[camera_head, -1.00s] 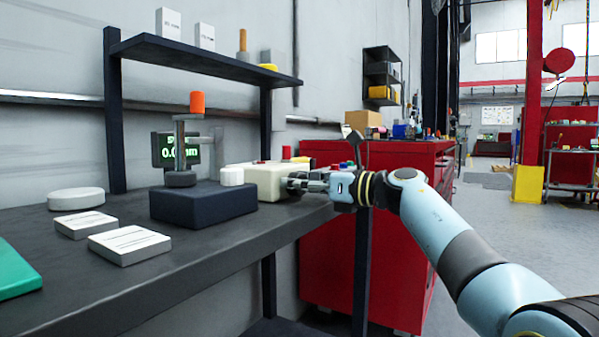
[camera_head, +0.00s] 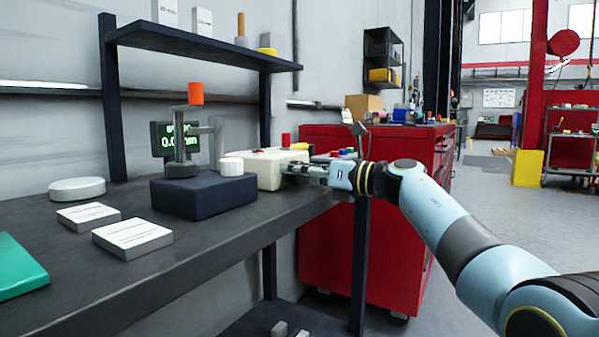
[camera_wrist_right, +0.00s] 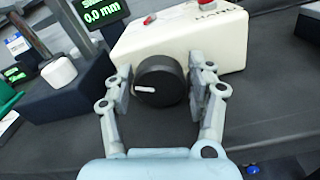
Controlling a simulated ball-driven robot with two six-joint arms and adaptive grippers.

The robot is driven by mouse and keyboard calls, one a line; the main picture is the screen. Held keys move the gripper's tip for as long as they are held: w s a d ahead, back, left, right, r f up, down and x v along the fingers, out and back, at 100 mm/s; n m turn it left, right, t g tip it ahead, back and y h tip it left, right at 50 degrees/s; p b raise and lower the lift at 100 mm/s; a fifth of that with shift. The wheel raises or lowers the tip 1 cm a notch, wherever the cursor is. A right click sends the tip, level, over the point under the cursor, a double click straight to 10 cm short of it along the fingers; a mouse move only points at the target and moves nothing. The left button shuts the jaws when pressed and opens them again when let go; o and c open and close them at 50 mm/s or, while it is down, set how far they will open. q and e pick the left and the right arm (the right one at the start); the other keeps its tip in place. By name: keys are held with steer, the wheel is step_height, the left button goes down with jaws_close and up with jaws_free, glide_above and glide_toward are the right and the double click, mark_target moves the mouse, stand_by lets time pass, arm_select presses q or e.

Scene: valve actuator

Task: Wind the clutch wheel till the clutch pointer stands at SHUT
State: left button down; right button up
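A cream box (camera_head: 262,172) stands on the bench at its right end. In the right wrist view a round black wheel (camera_wrist_right: 161,84) with a white mark (camera_wrist_right: 146,89) pointing left is on the near face of the box (camera_wrist_right: 190,45). My right gripper (camera_head: 296,173) is at that face. In the wrist view its two fingers (camera_wrist_right: 160,82) lie on either side of the wheel, very close to its rim. I cannot tell whether they press on it. No SHUT lettering is readable, and I cannot make out a separate pointer. My left gripper is not in view.
A dark block (camera_head: 205,197) with a post, orange cap (camera_head: 196,93) and green-lit display (camera_head: 172,139) stands left of the box. White plates (camera_head: 132,238) and a green item (camera_head: 18,268) lie on the bench. A red cabinet (camera_head: 365,245) stands behind my right arm.

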steer(key=shift+o, duration=1.2)
steer(key=shift+s+d, duration=0.1)
steer(key=shift+d, duration=0.05)
steer(key=v, duration=1.1)
steer(key=shift+s+d, duration=0.2)
steer(key=shift+d, duration=0.05)
